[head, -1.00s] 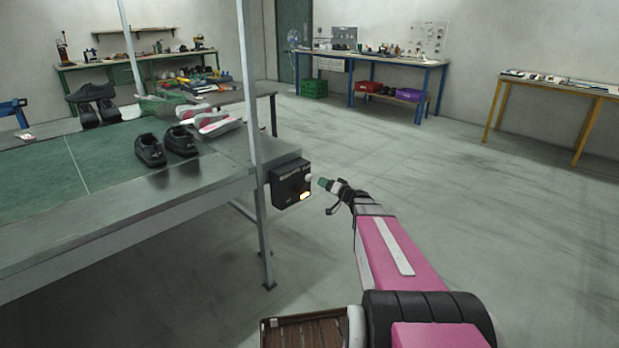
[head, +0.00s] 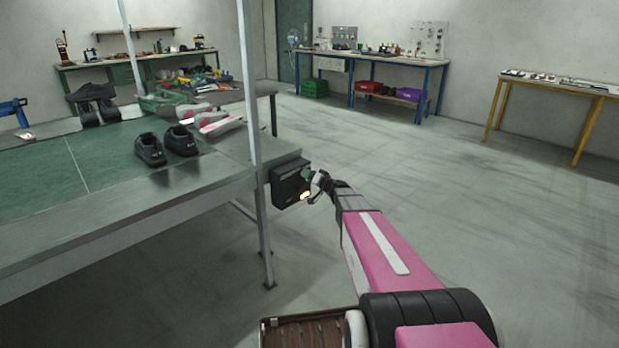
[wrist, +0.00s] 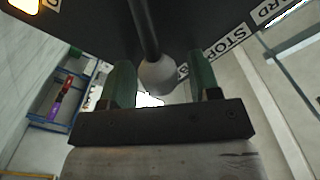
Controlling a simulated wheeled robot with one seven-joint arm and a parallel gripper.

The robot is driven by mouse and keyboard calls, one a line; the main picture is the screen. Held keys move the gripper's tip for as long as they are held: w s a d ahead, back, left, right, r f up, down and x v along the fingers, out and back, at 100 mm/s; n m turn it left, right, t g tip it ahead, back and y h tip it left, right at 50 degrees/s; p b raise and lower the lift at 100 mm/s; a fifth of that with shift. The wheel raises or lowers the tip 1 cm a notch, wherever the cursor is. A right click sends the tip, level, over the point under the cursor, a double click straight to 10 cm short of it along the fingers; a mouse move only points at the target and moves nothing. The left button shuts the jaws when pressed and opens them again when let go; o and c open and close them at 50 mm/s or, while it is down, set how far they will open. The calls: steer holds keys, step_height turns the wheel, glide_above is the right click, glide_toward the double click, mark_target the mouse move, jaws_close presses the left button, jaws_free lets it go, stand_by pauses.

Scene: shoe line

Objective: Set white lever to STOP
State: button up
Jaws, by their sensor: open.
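The black control box (head: 284,188) is fixed at the near right corner of the conveyor table. The white lever (wrist: 158,75) shows in the wrist view as a dark rod with a pale round knob. My gripper (head: 313,180) is at the box's face, with green fingers apart on either side of the knob in the wrist view (wrist: 161,72). I cannot tell whether either finger touches it. The STOP label (wrist: 224,40) is to the right of the rod, and a partly cut-off label (wrist: 280,10) ending in "ARD" is further right. In the head view my gripper hides the lever.
A lit amber lamp (wrist: 25,5) is on the box. The conveyor table (head: 140,215) carries black shoes (head: 165,147), and its metal post (head: 251,120) stands just left of the box. Open floor (head: 440,190) lies to the right.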

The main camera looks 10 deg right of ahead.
mark_target(296, 174)
steer(key=shift+c, duration=0.4)
jaws_close()
steer(key=shift+s, duration=0.1)
steer(key=a+n, duration=0.1)
steer(key=n, duration=0.1)
steer(key=s+a+r+n, duration=0.1)
steer(key=shift+s+r+n, duration=0.2)
steer(key=shift+n, duration=0.2)
steer(key=shift+s+a+r+n, duration=0.1)
steer(key=shift+s+a+n, duration=0.4)
steer(key=shift+n, duration=0.55)
steer(key=shift+s+a+r+n, duration=0.1)
steer(key=shift+s+a+n, duration=0.2)
steer(key=shift+a+n, duration=0.55)
steer(key=shift+d, duration=0.25)
steer(key=shift+o, duration=0.4)
jaws_free()
